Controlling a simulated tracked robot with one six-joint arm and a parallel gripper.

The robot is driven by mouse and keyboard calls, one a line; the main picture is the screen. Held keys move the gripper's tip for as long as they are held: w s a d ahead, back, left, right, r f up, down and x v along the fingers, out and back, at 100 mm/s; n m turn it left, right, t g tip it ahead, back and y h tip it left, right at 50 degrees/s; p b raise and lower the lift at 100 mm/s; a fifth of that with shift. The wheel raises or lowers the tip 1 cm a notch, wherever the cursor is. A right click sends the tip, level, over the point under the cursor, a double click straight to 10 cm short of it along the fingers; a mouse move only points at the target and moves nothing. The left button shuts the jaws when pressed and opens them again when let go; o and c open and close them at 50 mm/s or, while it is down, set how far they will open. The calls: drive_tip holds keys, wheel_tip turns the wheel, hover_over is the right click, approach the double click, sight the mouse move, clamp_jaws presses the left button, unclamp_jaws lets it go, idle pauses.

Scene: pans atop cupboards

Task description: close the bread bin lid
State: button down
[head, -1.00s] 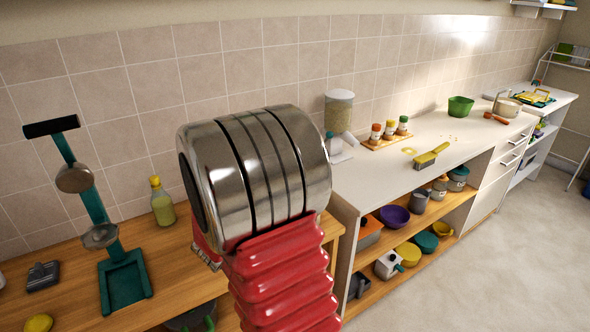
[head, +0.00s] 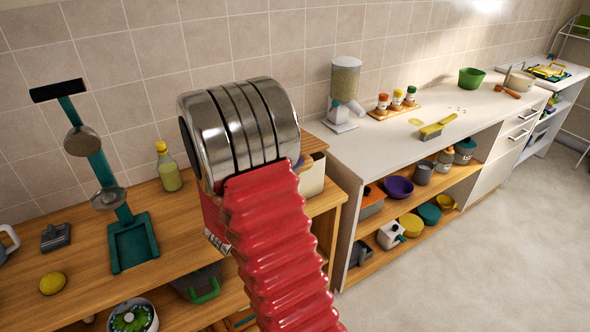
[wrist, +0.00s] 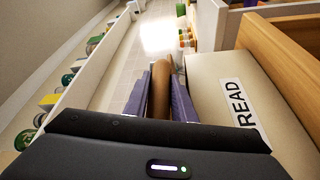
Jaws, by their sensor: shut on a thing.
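In the wrist view the cream bread bin (wrist: 215,75), with "READ" visible on its label, stands at the right of my gripper (wrist: 161,72). The gripper's purple fingers are shut on a brown rounded piece (wrist: 160,92) beside the bin. I cannot tell whether this piece belongs to the lid. In the head view part of the bin (head: 313,177) shows at the right end of the wooden worktop, behind my arm. How far open the lid stands cannot be seen.
A green soap bottle (head: 168,168), a teal stand (head: 131,242) and a yellow lemon (head: 53,282) are on the wooden worktop (head: 187,232). A cereal dispenser (head: 345,82) and spice jars stand on the white counter (head: 390,147). The floor at right is clear.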

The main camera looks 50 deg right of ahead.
drive_tip(key=shift+w, duration=0.1)
drive_tip(key=c, duration=1.5)
unclamp_jaws()
drive_tip(key=a, duration=0.4)
drive_tip(key=a+f, duration=0.1)
drive_tip(key=a, duration=0.4)
drive_tip(key=s+a, duration=0.1)
drive_tip(key=a, duration=0.3)
drive_tip(key=shift+a+f, duration=0.35)
